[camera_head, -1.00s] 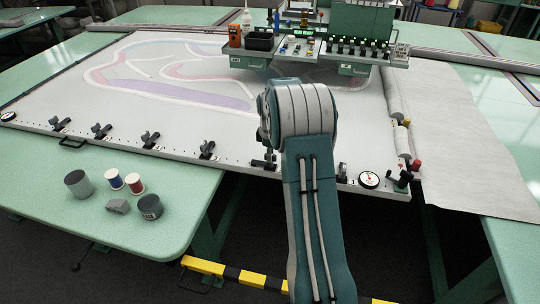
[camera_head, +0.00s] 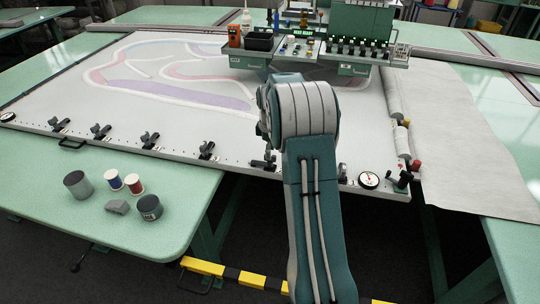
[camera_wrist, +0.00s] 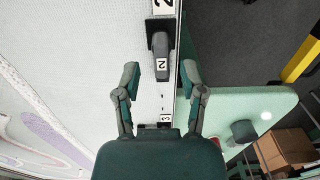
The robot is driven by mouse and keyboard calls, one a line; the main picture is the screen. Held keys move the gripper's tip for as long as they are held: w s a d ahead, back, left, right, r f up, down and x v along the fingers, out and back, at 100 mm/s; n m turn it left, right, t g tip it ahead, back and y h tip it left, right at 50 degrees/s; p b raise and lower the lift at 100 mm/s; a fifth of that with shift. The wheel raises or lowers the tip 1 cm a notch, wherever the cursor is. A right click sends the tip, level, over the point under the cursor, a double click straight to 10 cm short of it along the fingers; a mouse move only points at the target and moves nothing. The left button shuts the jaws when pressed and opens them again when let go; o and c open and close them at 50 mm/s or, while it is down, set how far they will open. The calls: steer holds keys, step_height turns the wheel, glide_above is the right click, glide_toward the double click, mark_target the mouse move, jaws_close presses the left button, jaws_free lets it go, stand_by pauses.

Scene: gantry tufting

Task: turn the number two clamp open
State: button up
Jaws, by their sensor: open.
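The number two clamp (camera_wrist: 160,55) shows in the wrist view as a dark lever on a square base, with a "2" tag on the lever. The lever lies roughly along the frame's edge rail (camera_wrist: 171,95), and a white "2" plate stands beyond its base. My gripper (camera_wrist: 160,73) is open and empty, with one finger on each side of the lever's near end. Gaps show on both sides; its height above the lever is unclear.
A "3" plate (camera_wrist: 165,118) shows just before my gripper's body. More clamps (camera_head: 207,149) line the frame's front edge. Spools and cups, including a dark cup (camera_head: 149,208), stand on the green table (camera_head: 110,240). A dial gauge (camera_head: 369,180) sits right of my arm. A yellow-black bar (camera_head: 240,275) runs low in front.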

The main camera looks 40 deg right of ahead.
step_height(320, 180, up, 9)
steer(key=shift+r, duration=0.2)
stand_by(0.3)
steer(key=s+a+r+m+t, duration=0.1)
steer(key=s+a+r+m, duration=0.1)
steer(key=s+a+r, duration=0.5)
steer(key=s+a+r+m+t, duration=0.2)
steer(key=s+a+r, duration=0.3)
steer(key=a, duration=0.4)
steer(key=s+a+f+m+t, duration=0.1)
steer(key=s+a+m, duration=0.1)
steer(key=s+a, duration=0.3)
steer(key=s+a+f+m+t, duration=0.1)
steer(key=s+a, duration=0.4)
steer(key=s, duration=0.7)
steer(key=shift+f+m+t, duration=0.3)
steer(key=shift+f+m, duration=0.05)
steer(key=shift+m, duration=0.45)
